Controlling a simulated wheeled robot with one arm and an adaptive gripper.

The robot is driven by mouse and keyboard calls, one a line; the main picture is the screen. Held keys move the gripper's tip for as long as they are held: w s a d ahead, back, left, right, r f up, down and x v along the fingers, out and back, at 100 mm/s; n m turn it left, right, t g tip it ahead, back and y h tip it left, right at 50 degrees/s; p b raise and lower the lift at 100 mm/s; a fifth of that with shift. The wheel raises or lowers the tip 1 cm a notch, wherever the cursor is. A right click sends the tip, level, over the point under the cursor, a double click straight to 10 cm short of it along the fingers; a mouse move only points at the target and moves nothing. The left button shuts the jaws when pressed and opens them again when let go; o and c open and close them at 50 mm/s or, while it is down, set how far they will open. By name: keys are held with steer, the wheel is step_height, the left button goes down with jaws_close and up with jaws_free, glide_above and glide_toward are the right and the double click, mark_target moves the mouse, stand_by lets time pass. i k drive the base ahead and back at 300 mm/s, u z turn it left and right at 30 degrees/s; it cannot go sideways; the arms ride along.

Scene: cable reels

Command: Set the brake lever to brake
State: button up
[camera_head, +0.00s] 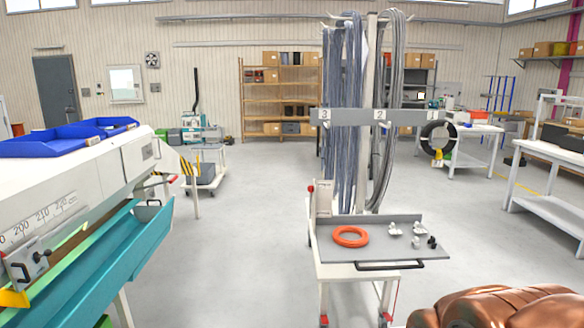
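A small lever with a red knob (311,188) stands at the left rear of the grey-topped cart (400,253), beside a light upright plate (323,199). It looks roughly upright, but its markings are too small to read, so I cannot tell which setting it is at. Red pedals show at the cart's casters, at the left (324,320) and at the right (386,316). I cannot tell from this view which of these is the brake lever. My gripper is not in view.
An orange ring (350,237) and small white and black fittings (408,233) lie on the cart top. Grey cables (342,110) hang from the rack above it. A white machine with a teal trough (110,262) stands at left. Floor between them is clear. A glossy brown shape fills the lower right corner.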

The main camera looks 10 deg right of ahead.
mark_target(311, 189)
steer(key=z, duration=0.6)
steer(key=i, duration=0.5)
steer(key=z, duration=0.85)
steer(key=i, duration=0.65)
steer(key=u, duration=0.6)
steer(key=i, duration=0.65)
steer(key=u, duration=1.7)
steer(key=k, duration=0.35)
steer(key=u, duration=0.45)
